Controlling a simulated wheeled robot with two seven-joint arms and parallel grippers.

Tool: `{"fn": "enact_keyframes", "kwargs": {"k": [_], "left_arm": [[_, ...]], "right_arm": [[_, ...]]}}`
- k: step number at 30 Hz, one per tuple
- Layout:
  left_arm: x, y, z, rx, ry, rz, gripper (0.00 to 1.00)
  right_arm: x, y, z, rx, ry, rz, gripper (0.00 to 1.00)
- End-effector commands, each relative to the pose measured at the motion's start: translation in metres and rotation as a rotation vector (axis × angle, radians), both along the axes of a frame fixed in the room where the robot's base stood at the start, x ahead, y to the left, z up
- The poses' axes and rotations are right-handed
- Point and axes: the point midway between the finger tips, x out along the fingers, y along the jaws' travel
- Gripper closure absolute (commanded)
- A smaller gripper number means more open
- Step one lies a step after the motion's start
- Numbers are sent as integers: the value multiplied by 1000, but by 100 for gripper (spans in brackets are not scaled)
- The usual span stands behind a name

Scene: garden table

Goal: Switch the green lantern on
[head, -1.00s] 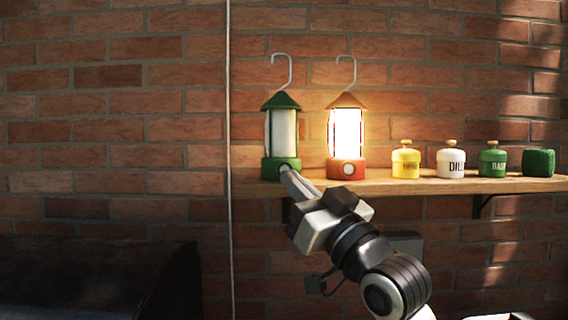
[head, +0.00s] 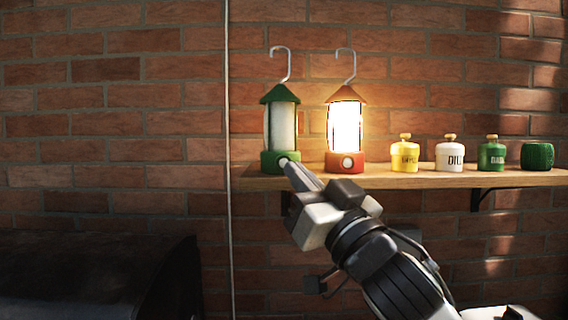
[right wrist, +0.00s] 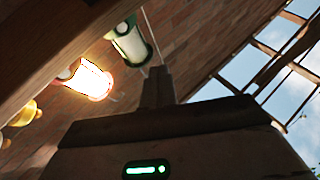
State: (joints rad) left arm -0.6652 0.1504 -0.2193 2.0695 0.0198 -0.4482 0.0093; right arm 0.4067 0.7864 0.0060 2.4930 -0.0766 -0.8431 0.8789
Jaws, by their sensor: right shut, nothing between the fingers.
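The green lantern (head: 281,116) stands upright at the left end of the wooden shelf, its hook up and its pale glass unlit. It also shows in the right wrist view (right wrist: 130,46). My right gripper (head: 287,164) is shut and empty. Its tips are in front of the lantern's green base and cover the spot where the round button sits. I cannot tell whether they touch it. In the right wrist view the shut fingers (right wrist: 158,84) point up toward the lanterns. My left gripper is not in view.
A red lantern (head: 346,124), brightly lit, stands close to the right of the green one. Farther right on the shelf (head: 386,179) are a yellow jar (head: 404,157), a white jar (head: 450,157), a green jar (head: 491,157) and a dark green object (head: 537,155). A brick wall is behind.

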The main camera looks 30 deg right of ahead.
Motion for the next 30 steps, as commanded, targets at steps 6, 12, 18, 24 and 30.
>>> {"fn": "enact_keyframes", "kwargs": {"k": [6, 12, 18, 24, 30], "left_arm": [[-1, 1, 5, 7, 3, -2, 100], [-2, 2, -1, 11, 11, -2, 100], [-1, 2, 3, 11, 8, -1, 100], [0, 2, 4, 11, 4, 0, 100], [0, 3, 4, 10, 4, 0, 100]], "right_arm": [[24, -11, 1, 0, 3, -3, 100], [50, -23, 0, 0, 0, -4, 100], [69, -30, 1, 1, 0, 0, 100], [76, -33, 0, 0, 0, 0, 100], [77, -33, 0, 0, 0, 1, 100]]}}
